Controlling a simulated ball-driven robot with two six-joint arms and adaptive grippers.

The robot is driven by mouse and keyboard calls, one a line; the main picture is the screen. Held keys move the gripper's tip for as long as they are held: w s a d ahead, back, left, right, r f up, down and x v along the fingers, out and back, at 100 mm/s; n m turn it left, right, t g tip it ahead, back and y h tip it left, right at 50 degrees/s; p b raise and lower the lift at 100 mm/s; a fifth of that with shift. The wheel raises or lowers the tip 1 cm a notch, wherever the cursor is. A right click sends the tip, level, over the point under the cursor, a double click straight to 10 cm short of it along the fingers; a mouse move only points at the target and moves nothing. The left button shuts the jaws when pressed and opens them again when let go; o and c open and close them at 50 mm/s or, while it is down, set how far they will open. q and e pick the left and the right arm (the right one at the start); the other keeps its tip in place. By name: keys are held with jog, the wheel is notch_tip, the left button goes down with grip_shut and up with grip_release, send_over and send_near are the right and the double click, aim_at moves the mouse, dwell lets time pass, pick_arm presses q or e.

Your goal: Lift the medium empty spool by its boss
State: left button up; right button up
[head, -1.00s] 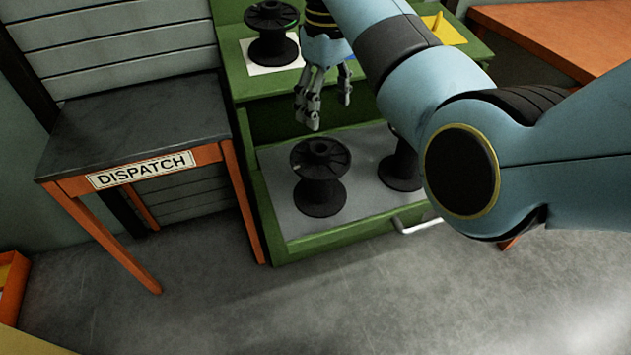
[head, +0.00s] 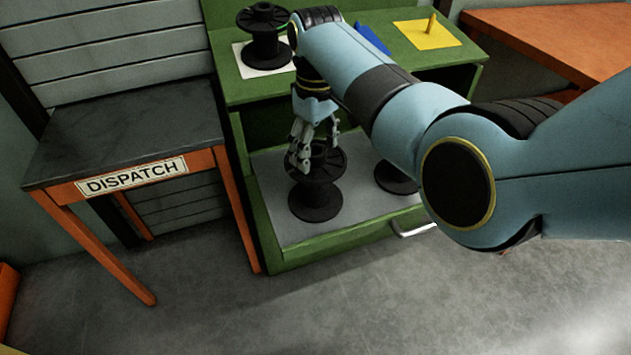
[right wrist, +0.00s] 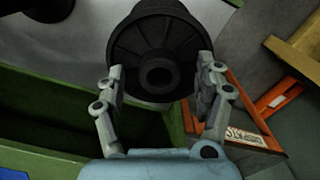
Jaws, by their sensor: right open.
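A black empty spool (head: 317,203) stands upright in the open green drawer, on its grey liner. My right gripper (head: 308,162) is just above its top flange, fingers pointing down. In the right wrist view the spool (right wrist: 150,22) shows end-on, with its round hollow boss (right wrist: 157,76) between the two open fingers (right wrist: 160,88). I see a gap on both sides of the boss, and no grip. The fingers hide part of the top flange in the head view. My left gripper is not in view.
A second black spool (head: 396,177) stands in the drawer to the right, partly hidden by my right arm. A third (head: 265,45) stands on a white sheet on the green cabinet (head: 232,92). A yellow pad (head: 420,38) lies there too. The dark-topped DISPATCH table (head: 120,135) at left is bare.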

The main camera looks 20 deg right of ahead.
grip_shut()
dwell(0.4)
jog(key=shift+r, duration=0.1)
